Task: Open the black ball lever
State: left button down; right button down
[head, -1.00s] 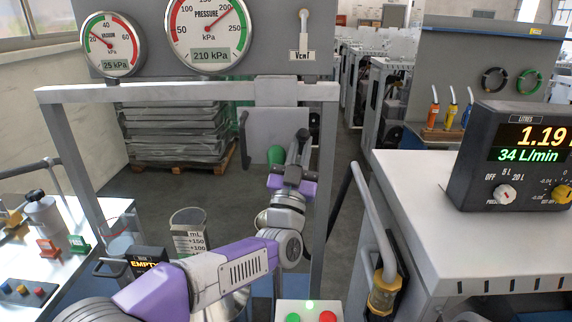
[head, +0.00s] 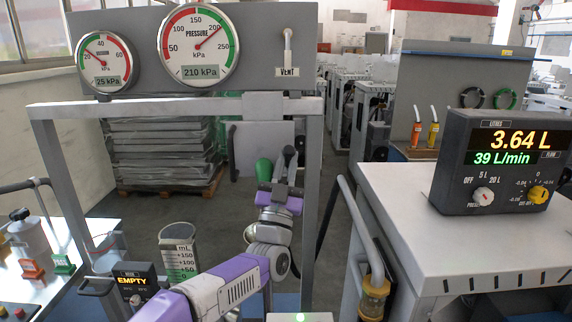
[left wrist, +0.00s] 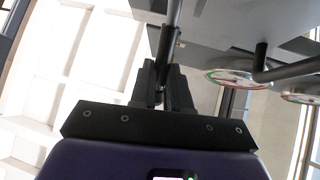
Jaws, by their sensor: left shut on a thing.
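My left gripper (head: 287,164) is raised at the metal frame's opening, below its top bar. In the left wrist view its dark fingers (left wrist: 165,85) are shut on a thin dark rod (left wrist: 166,45), which looks like the black lever's stem. The ball end is hidden or cannot be made out. A green rounded handle (head: 264,170) stands just left of the gripper in the head view. My right gripper is not in view.
The metal frame (head: 45,155) surrounds my arm. Two gauges (head: 196,45) are above it. A graduated jug (head: 178,252) and a display reading EMPTY (head: 133,284) stand left. A meter (head: 500,160) reading 3.64 L and 39 L/min sits on the right counter (head: 400,185).

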pick_arm(q)
jog(key=c, duration=1.1)
grip_release()
jog(key=shift+s, duration=0.1)
jog(key=v, duration=0.7)
jog(key=shift+s+f+b, duration=0.2)
jog(key=shift+b, duration=0.2)
